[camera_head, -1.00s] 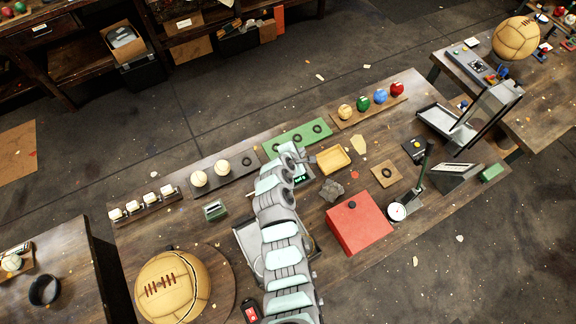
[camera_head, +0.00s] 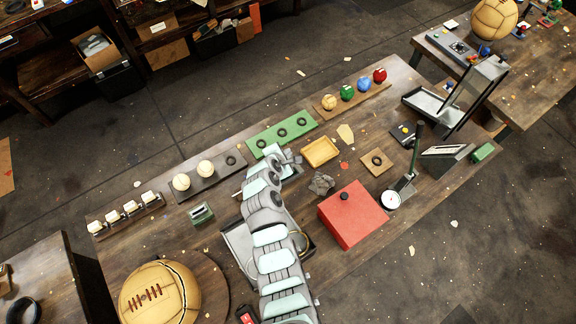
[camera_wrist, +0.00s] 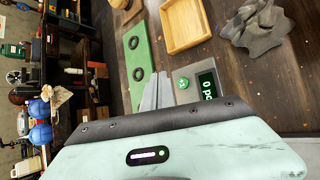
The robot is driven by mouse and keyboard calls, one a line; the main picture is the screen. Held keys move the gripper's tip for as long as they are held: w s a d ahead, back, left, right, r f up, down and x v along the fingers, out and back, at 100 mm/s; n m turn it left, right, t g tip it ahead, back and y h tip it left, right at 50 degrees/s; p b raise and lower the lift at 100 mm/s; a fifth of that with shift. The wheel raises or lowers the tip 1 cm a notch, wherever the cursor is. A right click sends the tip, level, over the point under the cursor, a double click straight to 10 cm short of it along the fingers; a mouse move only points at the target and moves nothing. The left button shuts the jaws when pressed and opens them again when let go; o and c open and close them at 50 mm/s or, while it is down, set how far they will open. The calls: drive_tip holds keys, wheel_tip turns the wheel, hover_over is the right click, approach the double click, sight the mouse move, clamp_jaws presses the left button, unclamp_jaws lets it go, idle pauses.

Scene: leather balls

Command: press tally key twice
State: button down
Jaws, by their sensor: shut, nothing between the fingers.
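The tally counter shows in the wrist view as a small grey box with a round green key (camera_wrist: 183,83) and a dark display (camera_wrist: 207,82) reading "0 pc", partly cut off by my gripper's body. My gripper's fingers (camera_wrist: 158,92) are shut and empty, just left of the green key in that view. I cannot tell their height over it; no contact is visible.
A green strip with dark rings (camera_head: 283,132), a yellow tray (camera_head: 320,152), a grey rock-like lump (camera_head: 321,184) and a red box (camera_head: 353,214) surround the gripper. A strip with white balls (camera_head: 206,180) lies to the left. Coloured balls (camera_head: 347,92) stand behind.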

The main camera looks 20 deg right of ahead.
drive_tip(key=shift+f+b, duration=0.6)
drive_tip(key=shift+f, duration=1.2)
drive_tip(key=shift+f, duration=0.15)
idle(0.5)
drive_tip(key=shift+f, duration=0.25)
drive_tip(key=shift+f, duration=0.4)
idle(0.8)
drive_tip(key=shift+r+p, duration=0.75)
drive_tip(key=shift+r, duration=0.1)
wheel_tip(320, 180, up, 5)
drive_tip(key=p, duration=0.5)
drive_tip(key=shift+r, duration=0.1)
